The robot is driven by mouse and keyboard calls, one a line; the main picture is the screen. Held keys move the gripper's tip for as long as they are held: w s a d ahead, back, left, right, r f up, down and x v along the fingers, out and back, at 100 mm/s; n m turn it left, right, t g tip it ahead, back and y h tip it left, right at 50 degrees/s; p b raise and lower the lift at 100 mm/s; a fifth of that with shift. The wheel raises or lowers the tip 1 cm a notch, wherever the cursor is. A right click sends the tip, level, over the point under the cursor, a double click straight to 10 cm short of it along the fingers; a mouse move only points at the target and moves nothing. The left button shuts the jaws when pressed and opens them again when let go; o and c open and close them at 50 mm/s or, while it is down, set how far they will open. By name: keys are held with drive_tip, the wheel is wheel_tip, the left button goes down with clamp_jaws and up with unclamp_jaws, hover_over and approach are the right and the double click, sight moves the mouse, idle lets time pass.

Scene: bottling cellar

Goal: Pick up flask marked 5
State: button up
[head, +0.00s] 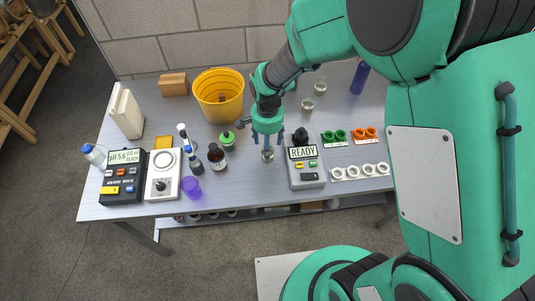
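A small clear glass vessel (267,156), which looks like a flask, stands on the table directly below my gripper (267,146). My gripper points down, with its fingertips at or just above the top of this vessel. The view is too small to show whether the fingers touch it or close on it. Two more small glass vessels stand farther back, one at the middle (307,104) and one behind it (320,87). I cannot read a number on any of them.
A grey device reading READY (306,174) stands close to the right of my gripper. A green-capped bottle (227,141) and a brown bottle (217,157) stand to the left. A yellow bucket (219,95) is behind. The table front (245,190) is clear.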

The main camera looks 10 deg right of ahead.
drive_tip(key=shift+f, duration=0.1)
drive_tip(key=shift+s+f+b, duration=0.1)
drive_tip(key=shift+f+b, duration=0.8)
drive_tip(key=shift+f, duration=1.55)
drive_tip(key=c, duration=1.3)
drive_tip(key=shift+c, duration=0.2)
drive_tip(key=shift+r+p, duration=1.3)
drive_tip(key=shift+r, duration=3.7)
